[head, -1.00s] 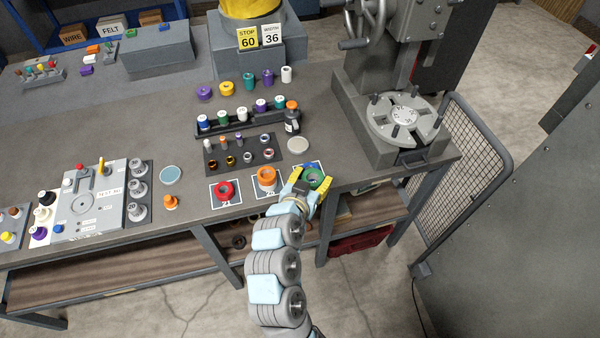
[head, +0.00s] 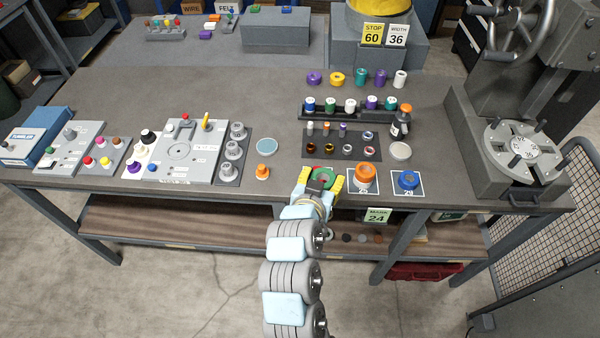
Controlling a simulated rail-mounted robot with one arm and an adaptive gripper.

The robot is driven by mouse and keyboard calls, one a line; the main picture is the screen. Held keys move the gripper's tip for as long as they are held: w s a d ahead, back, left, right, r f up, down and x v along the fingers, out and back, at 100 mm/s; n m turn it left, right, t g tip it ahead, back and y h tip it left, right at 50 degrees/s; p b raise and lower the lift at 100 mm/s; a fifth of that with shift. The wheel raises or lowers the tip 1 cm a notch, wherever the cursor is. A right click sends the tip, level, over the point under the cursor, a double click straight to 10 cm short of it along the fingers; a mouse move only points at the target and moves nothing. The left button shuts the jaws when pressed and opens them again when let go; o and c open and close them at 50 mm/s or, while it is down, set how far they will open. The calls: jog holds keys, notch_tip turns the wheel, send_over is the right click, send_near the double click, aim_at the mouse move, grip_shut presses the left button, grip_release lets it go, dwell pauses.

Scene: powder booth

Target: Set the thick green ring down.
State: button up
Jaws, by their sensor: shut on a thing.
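The thick green ring (head: 323,175) is between the yellow fingers of my gripper (head: 322,180), which is shut on it. It is over the left-hand card at the front edge of the bench. Some red of the red ring shows around the green ring, and the rest is hidden by the green ring and my gripper. I cannot tell whether the green ring touches the red one. An orange ring (head: 364,177) sits on the middle card, and a blue ring (head: 407,180) sits on the right-hand card (head: 419,191).
A dark tray (head: 343,147) of small parts lies just behind the cards. Pale discs (head: 400,151) and (head: 267,147) lie on the bench, with a small orange knob piece (head: 262,172) to the left. A round-table press (head: 515,150) stands at the right.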

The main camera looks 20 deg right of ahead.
jog(key=w+d+f, duration=0.1)
jog(key=w+f, duration=0.2)
jog(key=w, duration=0.1)
jog(key=w+d+f+b, duration=0.1)
jog(key=w+f, duration=0.2)
jog(key=w, duration=0.1)
jog(key=w+d+f, duration=0.2)
jog(key=w+f, duration=0.1)
jog(key=w, duration=0.2)
jog(key=shift+f, duration=0.4)
notch_tip(320, 180, down, 3)
jog(key=shift+s+r, duration=0.1)
jog(key=shift+s, duration=0.05)
jog(key=shift+f+b, duration=0.35)
jog(key=shift+b, duration=0.25)
jog(key=shift+f, duration=0.1)
